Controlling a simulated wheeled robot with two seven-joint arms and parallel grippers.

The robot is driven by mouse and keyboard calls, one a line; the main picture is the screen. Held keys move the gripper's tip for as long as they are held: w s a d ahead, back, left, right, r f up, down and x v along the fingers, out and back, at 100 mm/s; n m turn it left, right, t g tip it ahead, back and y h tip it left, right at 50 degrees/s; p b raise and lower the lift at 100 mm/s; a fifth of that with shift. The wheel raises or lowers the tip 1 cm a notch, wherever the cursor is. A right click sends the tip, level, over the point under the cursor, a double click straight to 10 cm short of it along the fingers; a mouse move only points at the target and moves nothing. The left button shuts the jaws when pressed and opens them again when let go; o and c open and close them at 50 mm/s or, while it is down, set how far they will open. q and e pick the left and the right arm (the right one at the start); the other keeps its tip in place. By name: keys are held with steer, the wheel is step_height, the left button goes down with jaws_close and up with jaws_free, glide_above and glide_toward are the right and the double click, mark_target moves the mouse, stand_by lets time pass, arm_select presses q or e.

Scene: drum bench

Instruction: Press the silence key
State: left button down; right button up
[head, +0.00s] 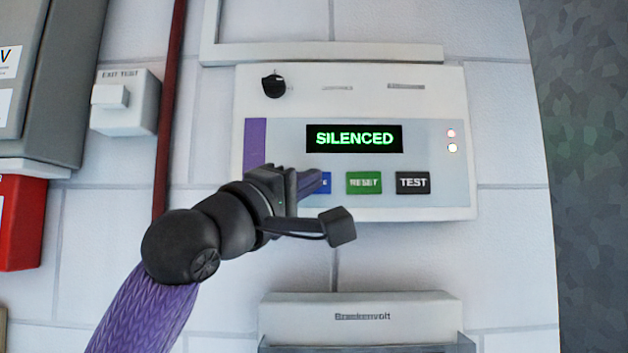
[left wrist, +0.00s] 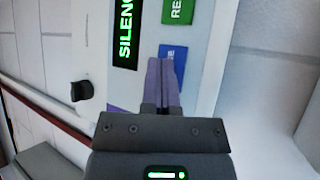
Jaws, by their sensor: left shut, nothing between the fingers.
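The alarm panel (head: 270,208) is on the wall, and its display (head: 354,138) reads "SILENCED" in green. A blue key (head: 325,186), mostly hidden, sits at the left of the key row. It also shows in the left wrist view (left wrist: 174,58), partly behind the fingers. The green RESET key (head: 364,183) and black TEST key (head: 412,183) are to its right. My left gripper (head: 312,181) is shut and empty, its purple fingertips in front of the blue key. I cannot tell whether they touch it. My right gripper is not in view.
A black knob (head: 273,85) sits at the panel's top left, and two small lights (head: 452,140) glow at its right. A white Exit Test box (head: 126,103) and a dark red pipe (head: 170,95) are to the left. A pale Brackenvolt box (head: 362,317) is below.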

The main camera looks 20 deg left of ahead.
arm_select(q)
steer(key=shift+s, duration=0.1)
steer(key=shift+s+d+b, duration=0.2)
steer(key=shift+s+b, duration=0.15)
steer(key=shift+s, duration=0.15)
steer(key=s+b, duration=0.1)
steer(key=s, duration=0.1)
steer(key=s+d+b, duration=0.1)
steer(key=s, duration=0.2)
steer(key=shift+s+d+b, duration=0.3)
steer(key=shift+s+b, duration=0.05)
steer(key=shift+b, duration=0.05)
